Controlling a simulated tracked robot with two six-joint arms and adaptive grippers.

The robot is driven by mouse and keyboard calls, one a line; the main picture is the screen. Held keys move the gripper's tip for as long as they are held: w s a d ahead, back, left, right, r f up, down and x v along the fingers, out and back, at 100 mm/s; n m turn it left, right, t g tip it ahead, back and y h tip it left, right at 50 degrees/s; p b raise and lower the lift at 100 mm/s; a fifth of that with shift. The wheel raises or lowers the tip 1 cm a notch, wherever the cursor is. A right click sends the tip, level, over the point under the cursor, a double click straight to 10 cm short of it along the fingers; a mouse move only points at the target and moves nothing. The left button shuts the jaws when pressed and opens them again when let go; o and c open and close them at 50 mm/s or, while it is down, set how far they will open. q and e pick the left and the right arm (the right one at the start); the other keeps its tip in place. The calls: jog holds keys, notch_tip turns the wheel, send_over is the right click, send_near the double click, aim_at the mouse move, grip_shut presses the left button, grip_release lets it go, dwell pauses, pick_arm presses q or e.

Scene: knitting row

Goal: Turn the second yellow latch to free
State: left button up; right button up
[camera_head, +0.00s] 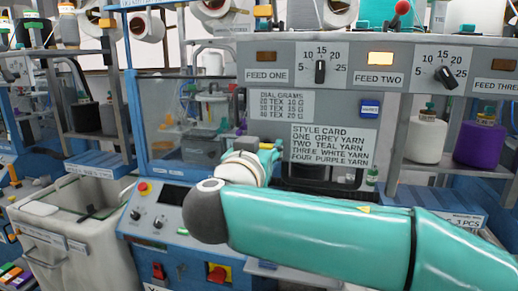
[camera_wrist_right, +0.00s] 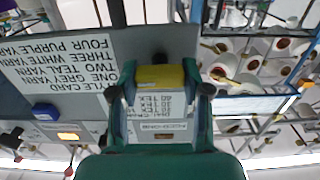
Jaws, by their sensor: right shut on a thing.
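My right arm reaches across the front of the grey feed panel (camera_head: 220,75). My right gripper (camera_head: 268,147) shows in front of the panel, left of the style card (camera_head: 327,143). In the right wrist view, the right gripper (camera_wrist_right: 160,82) has its two teal fingers on either side of a yellow latch (camera_wrist_right: 162,76) and is shut on it. The latch's set position cannot be told. The head view mostly hides the latch behind my gripper and arm. My left gripper is not in view.
The feed two lamp (camera_head: 380,58) is lit amber; the feed one lamp (camera_head: 266,56) is dark. A white yarn cone (camera_head: 425,138) and a purple one (camera_head: 479,144) stand on the right shelf. A grey bin (camera_head: 72,230) stands at left.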

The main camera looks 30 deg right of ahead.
jog(key=shift+w+d+n+b, duration=0.1)
jog(key=shift+n+b, duration=0.7)
jog(key=shift+n, duration=0.2)
jog(key=shift+n+b, duration=0.7)
jog(key=shift+n, duration=0.5)
jog(key=n+b, duration=0.1)
jog(key=n, duration=0.3)
jog(key=shift+n, duration=0.3)
jog(key=n, duration=0.4)
jog(key=shift+w+n, duration=0.1)
jog(key=shift+n, duration=0.2)
jog(key=shift+f+n+p, duration=0.1)
jog(key=shift+n+p, duration=0.55)
jog(key=shift+n, duration=1.45)
jog(key=o, duration=1.2)
jog(key=shift+w+f, duration=0.15)
jog(key=shift+w, duration=0.05)
jog(key=shift+c, duration=0.2)
jog(key=shift+s, duration=0.1)
